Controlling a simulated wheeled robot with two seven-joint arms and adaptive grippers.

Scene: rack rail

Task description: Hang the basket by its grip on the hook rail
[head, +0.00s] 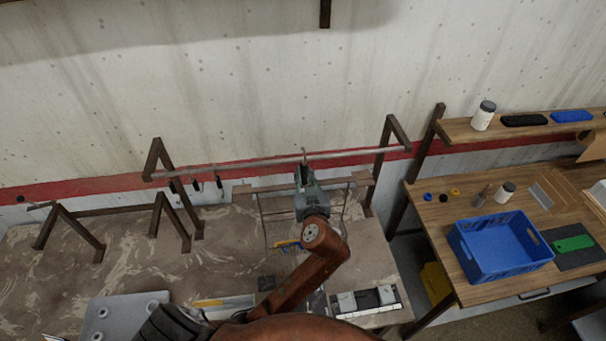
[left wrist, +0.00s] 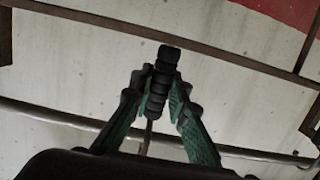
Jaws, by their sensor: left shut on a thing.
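My left gripper (head: 304,172) is at the hook rail (head: 250,163), right of its middle in the head view. In the left wrist view its two green fingers (left wrist: 158,100) are shut on a black ribbed grip (left wrist: 160,80). A thin metal rod (left wrist: 148,136) runs from the grip toward the rail (left wrist: 60,115). In the head view a small metal hook (head: 303,153) shows just above the gripper at the rail; I cannot tell whether it bears on it. Thin wire lines (head: 263,222) below, partly behind my arm, look like the basket. My right gripper is not in view.
Several black-gripped hooks (head: 196,185) hang on the rail's left part. Brown posts (head: 381,150) hold the rail up. A lower brown crossbar (head: 245,190) runs beneath it. A blue crate (head: 500,246) stands on the wooden table at right. The left tabletop (head: 130,240) has free room.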

